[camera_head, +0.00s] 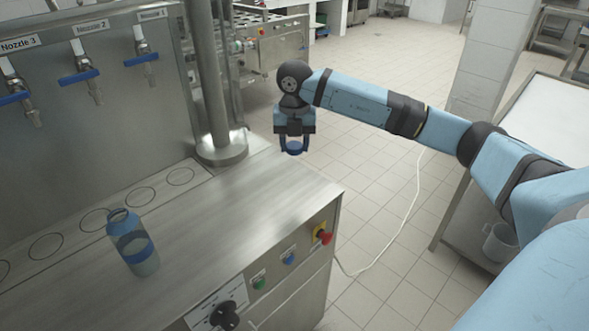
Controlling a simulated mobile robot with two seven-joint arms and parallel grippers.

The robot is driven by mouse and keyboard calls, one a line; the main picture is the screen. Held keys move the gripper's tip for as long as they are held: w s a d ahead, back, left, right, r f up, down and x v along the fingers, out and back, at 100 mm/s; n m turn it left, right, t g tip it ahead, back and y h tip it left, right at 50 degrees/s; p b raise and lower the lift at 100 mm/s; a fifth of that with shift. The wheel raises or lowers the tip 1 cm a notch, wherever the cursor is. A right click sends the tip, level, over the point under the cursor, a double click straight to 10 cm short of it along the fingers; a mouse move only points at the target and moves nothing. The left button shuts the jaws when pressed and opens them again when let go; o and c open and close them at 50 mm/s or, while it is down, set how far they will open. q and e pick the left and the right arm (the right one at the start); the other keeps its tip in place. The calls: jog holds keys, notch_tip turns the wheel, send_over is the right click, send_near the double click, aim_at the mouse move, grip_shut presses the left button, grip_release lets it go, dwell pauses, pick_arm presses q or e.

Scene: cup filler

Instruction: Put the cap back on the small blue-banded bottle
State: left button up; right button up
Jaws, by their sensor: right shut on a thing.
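The small bottle (130,245) stands upright on the steel counter, at the lower left of the head view. It has a blue band around its body and an open-looking blue neck. My right gripper (294,148) is above and beyond the counter's back right corner, pointing down. It is shut on a blue cap (294,150), which shows between its fingers. The cap is well apart from the bottle, to its right and farther back. My left gripper does not show.
The steel counter (235,215) is clear between bottle and right edge. A steel post (212,90) rises at the counter's back. Several nozzles with blue handles (88,73) hang from the back panel. Buttons, including a red one (324,236), sit on the front face.

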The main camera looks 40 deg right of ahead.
aim_at(295, 145)
jog(key=shift+r, duration=2.25)
